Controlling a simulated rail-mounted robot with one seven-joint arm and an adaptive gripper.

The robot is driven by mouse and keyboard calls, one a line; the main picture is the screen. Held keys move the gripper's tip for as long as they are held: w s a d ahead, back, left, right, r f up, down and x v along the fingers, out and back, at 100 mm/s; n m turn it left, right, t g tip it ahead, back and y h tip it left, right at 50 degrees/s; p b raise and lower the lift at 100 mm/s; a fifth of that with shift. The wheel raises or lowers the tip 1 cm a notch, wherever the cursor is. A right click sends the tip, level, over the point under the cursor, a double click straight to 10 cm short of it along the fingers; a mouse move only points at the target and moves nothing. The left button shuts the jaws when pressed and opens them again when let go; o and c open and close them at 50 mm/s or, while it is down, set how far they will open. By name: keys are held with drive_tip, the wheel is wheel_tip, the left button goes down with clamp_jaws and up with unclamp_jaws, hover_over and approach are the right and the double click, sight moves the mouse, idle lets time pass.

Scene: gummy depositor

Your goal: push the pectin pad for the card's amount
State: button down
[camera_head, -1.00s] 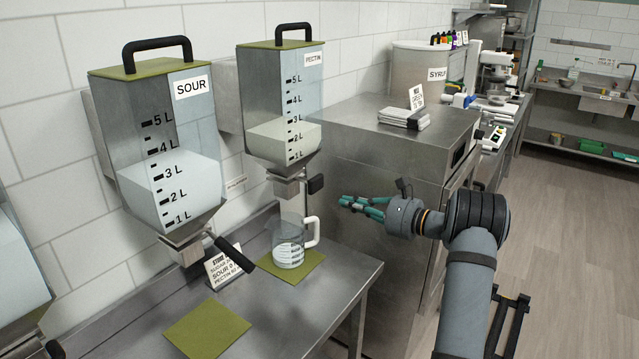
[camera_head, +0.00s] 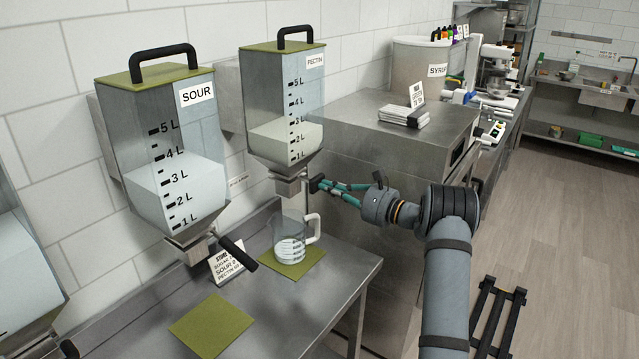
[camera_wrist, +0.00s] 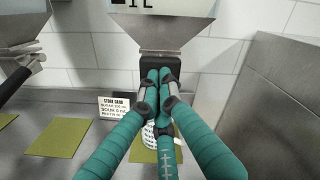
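The pectin hopper (camera_head: 268,105) hangs on the wall, its pale contents reaching a bit above the 2 L mark. Its black pad (camera_head: 315,184) is at the outlet below and shows in the wrist view (camera_wrist: 174,63). My gripper (camera_head: 322,185) has its teal fingertips together at the pad, apparently touching it; in the wrist view (camera_wrist: 160,80) they overlap the pad's face. A clear jug (camera_head: 290,238) with a white handle stands under the outlet; the fingers partly hide it in the wrist view.
The sour hopper (camera_head: 172,150) and its black lever (camera_head: 238,253) are to the left. An empty green mat (camera_head: 211,326) lies on the steel table (camera_head: 330,290); another mat (camera_head: 297,266) is under the jug. A steel cabinet (camera_head: 375,150) stands close behind my gripper.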

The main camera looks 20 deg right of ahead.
drive_tip(key=shift+w+a, duration=0.1)
drive_tip(key=shift+w, duration=0.1)
drive_tip(key=shift+x, duration=1.15)
drive_tip(key=shift+r, duration=0.1)
drive_tip(key=shift+b, duration=0.3)
drive_tip(key=shift+b+v, duration=0.65)
drive_tip(key=shift+v, duration=0.65)
drive_tip(key=shift+w+a, duration=0.15)
